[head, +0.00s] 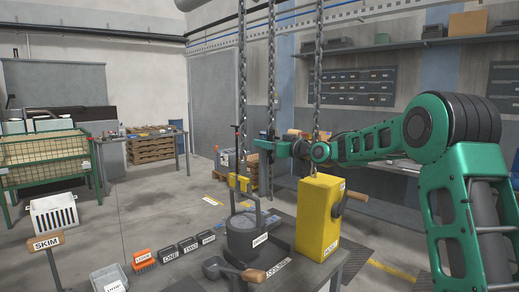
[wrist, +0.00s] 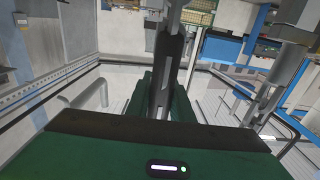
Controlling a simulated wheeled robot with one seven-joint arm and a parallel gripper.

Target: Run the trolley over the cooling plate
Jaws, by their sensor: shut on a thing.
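My gripper (head: 264,146) reaches left across the scene and is shut on the middle hanging chain (head: 271,85). In the wrist view a dark upright piece (wrist: 168,65) stands between the green fingers; its link to the chain is unclear. A table (head: 352,262) at the front carries a "COOLING" label (head: 278,268). The cooling plate itself is hard to make out. A dark round pot (head: 243,238) with a tall handle stands at its left. A yellow block (head: 320,215) is at its right, below another chain (head: 318,80). The trolley is not clearly visible; the chains' tops are out of frame.
A small yellow hook block (head: 239,182) is at the left chain (head: 242,80). A ladle (head: 232,270) lies at the table's front. Labelled dark boxes (head: 188,246), an orange one (head: 143,259) and a grey bin (head: 110,279) line the floor.

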